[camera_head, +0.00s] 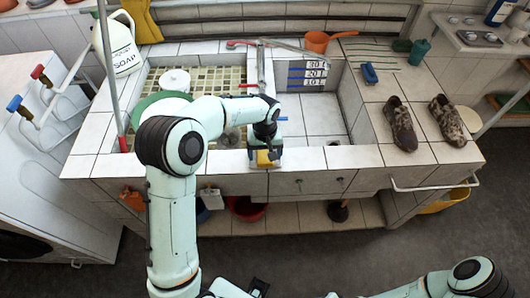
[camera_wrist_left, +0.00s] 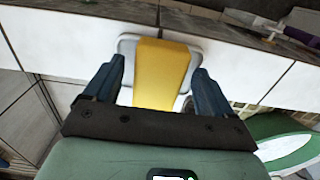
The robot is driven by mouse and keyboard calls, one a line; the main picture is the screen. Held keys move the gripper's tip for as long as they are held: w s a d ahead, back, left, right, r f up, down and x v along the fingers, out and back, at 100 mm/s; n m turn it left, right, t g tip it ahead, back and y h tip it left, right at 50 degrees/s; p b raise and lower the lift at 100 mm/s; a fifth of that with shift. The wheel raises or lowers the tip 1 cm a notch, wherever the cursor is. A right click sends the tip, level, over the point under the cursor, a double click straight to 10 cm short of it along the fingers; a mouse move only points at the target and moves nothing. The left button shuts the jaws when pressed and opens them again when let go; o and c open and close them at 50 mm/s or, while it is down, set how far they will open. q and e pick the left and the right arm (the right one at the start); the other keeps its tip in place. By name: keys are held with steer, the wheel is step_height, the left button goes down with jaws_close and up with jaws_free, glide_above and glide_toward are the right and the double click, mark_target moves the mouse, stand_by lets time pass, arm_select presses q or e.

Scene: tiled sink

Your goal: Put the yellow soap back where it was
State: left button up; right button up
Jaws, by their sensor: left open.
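The yellow soap (camera_head: 264,158) is a small block at the tiled front ledge of the sink. In the left wrist view, the soap (camera_wrist_left: 160,75) lies over a white dish (camera_wrist_left: 127,48) with rounded corners. My left gripper (camera_head: 266,146) points down at the ledge, directly over the soap. Its two blue fingers (camera_wrist_left: 157,70) are open, one on each side of the soap, with gaps visible between fingers and soap. The near end of the soap is hidden behind the gripper body. My right arm (camera_head: 455,283) shows at the bottom right; its gripper is out of view.
A green round item (camera_head: 152,103) and a white lidded pot (camera_head: 175,80) are in the left basin. The right basin (camera_head: 312,115) looks empty. A soap jug (camera_head: 122,45) stands at the back left. Shoes (camera_head: 400,125) rest on the right ledge. A faucet (camera_head: 262,65) rises between the basins.

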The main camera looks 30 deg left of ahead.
mark_target(265, 155)
arm_select(q)
step_height(265, 155, up, 12)
steer(key=p, duration=0.1)
stand_by(0.7)
